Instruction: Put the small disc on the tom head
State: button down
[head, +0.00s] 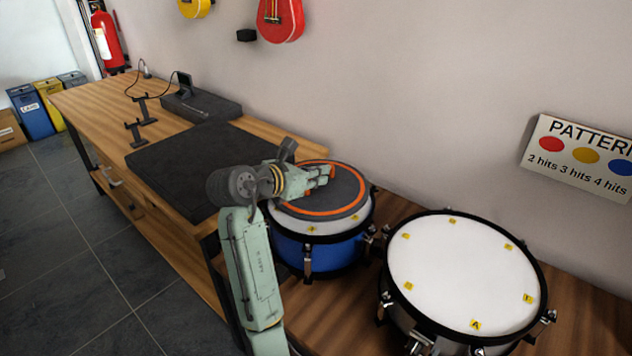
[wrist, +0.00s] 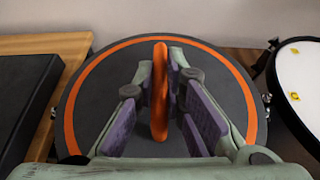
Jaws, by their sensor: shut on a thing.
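My gripper (wrist: 162,80) is shut on a small disc (wrist: 160,100), seen edge-on with an orange rim, upright between the fingers in the wrist view. In the head view my gripper (head: 322,177) is over the blue drum (head: 315,254), and the held disc is mostly hidden by the fingers. A larger dark disc (head: 347,200) with an orange ring lies on the blue drum, covering most of its pale head (head: 322,226). This larger disc fills the middle of the wrist view (wrist: 100,95), beneath the fingers. I cannot tell whether the held disc touches it.
A white-headed drum (head: 460,268) stands at the right, close to the blue one. A black mat (head: 190,165) lies left on the wooden bench (head: 90,100), with stands (head: 135,132) and a dark case (head: 200,106) behind. The wall is close behind the drums.

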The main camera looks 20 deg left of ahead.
aim_at(316, 188)
jog(key=shift+f+p, duration=0.3)
jog(key=shift+f, duration=1.2)
jog(key=c, duration=1.7)
grip_release()
jog(key=shift+f, duration=0.1)
jog(key=shift+o, duration=0.2)
